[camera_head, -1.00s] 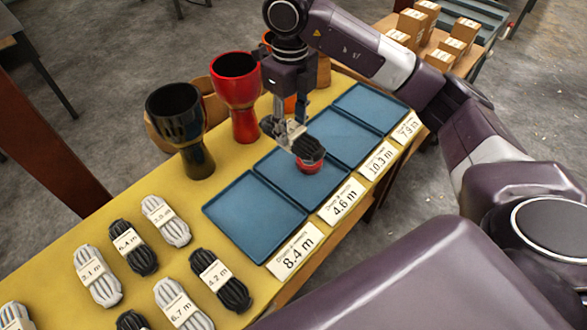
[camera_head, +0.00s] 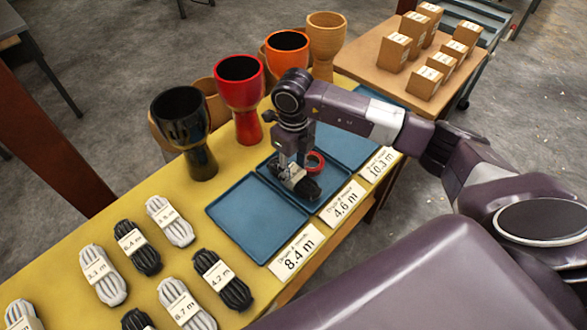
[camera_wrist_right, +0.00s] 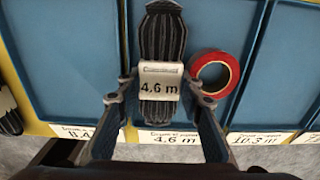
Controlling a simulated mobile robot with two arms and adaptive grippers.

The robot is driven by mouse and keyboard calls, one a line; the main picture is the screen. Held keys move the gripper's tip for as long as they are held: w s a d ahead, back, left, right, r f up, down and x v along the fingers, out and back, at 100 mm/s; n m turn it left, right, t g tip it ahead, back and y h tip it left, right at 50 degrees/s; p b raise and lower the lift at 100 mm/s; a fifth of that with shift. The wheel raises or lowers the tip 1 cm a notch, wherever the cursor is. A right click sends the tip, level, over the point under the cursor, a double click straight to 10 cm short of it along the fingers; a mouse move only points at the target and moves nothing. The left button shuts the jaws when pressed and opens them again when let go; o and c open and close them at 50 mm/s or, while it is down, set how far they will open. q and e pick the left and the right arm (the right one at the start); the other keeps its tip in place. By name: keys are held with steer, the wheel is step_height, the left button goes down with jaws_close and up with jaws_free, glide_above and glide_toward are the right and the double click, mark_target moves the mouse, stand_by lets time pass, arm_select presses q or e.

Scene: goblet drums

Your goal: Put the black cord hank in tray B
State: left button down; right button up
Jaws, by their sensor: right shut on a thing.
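The black cord hank (camera_head: 309,189) with a white 4.6 m band is held by my right gripper (camera_head: 293,173). It also shows in the right wrist view (camera_wrist_right: 162,38), lengthwise between the fingers (camera_wrist_right: 161,87), which close on its band. It is low over or in the second blue tray (camera_head: 334,181), whose front card reads 4.6 m (camera_head: 342,204); I take this as tray B. Whether the hank touches the tray floor cannot be told. A red tape ring (camera_wrist_right: 214,72) lies in that tray, right beside the hank. My left gripper is not in view.
An empty blue tray (camera_head: 255,218) with an 8.4 m card is left of it; another tray (camera_head: 345,146) is right. Goblet drums (camera_head: 184,130) stand behind. Several black and grey hanks (camera_head: 222,280) lie at the front left. Small boxes (camera_head: 395,50) stand on a side table.

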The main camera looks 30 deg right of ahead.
mark_target(293, 173)
steer(key=shift+f, duration=0.15)
steer(key=o, duration=1.1)
steer(key=shift+r, duration=0.4)
step_height(293, 173, up, 12)
steer(key=shift+f+b, duration=0.15)
steer(key=shift+b, duration=0.8)
